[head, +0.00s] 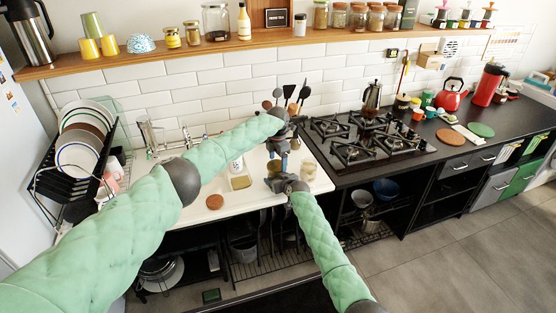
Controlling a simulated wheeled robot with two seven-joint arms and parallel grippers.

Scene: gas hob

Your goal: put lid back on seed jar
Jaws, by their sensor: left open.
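My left gripper (281,148) is above the white counter at its right part, beside the hob, pointing down. It is open, and I see nothing held in it. My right gripper (274,170) is just below it in the picture, close to it; its fingers are too small and overlapped to read. A small glass jar-like thing (308,169) stands at the counter's right end, partly hidden by the grippers; I cannot tell whether it is the seed jar. A round brown disc (214,201) lies flat near the counter's front edge; I cannot tell whether it is the lid.
A utensil holder with dark tools (290,97) stands behind my grippers. Several lidded jars (358,17) are on the wooden shelf. A dish rack (75,165) is at left.

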